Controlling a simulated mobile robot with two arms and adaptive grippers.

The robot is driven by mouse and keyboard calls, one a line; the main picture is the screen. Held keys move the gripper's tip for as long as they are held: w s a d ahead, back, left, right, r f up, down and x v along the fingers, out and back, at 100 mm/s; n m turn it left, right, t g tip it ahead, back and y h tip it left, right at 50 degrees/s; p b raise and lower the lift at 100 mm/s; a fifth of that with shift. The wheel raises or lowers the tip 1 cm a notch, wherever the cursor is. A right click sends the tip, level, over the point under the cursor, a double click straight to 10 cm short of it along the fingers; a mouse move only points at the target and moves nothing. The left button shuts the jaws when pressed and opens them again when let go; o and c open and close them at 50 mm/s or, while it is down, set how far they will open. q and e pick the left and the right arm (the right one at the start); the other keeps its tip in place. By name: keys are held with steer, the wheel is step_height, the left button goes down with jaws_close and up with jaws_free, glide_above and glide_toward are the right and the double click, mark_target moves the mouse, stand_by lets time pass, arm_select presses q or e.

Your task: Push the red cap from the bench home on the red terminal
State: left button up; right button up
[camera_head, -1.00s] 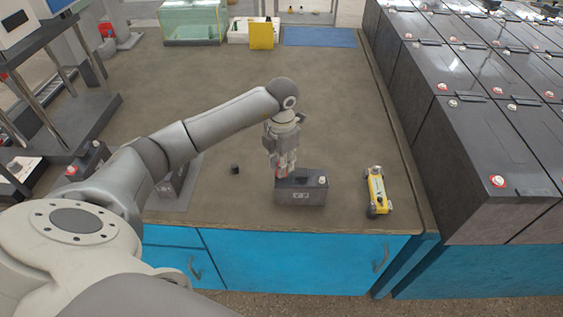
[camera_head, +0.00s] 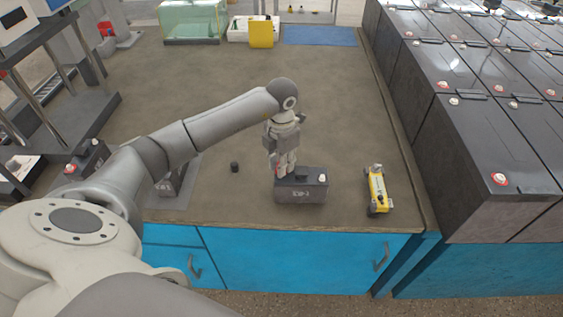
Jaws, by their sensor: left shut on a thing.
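A small dark grey battery (camera_head: 302,193) stands upright on the bench near the front edge. A pale terminal (camera_head: 322,178) shows at the right end of its top. My left gripper (camera_head: 282,171) points down over the left end of the battery top, shut on the red cap (camera_head: 277,170). Only a sliver of red shows beside the fingers. The red terminal is hidden behind the fingers, so I cannot tell how far the cap sits on it. My right gripper is not in view.
A small black cap (camera_head: 234,167) lies on the bench left of the battery. Large batteries (camera_head: 462,170) stand in rows beyond the bench's right edge. The bench middle (camera_head: 330,110) is clear.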

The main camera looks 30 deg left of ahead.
arm_select(q)
steer(key=o, duration=1.2)
steer(key=shift+o, duration=0.2)
steer(key=shift+r+p, duration=2.3)
steer(key=shift+r, duration=1.2)
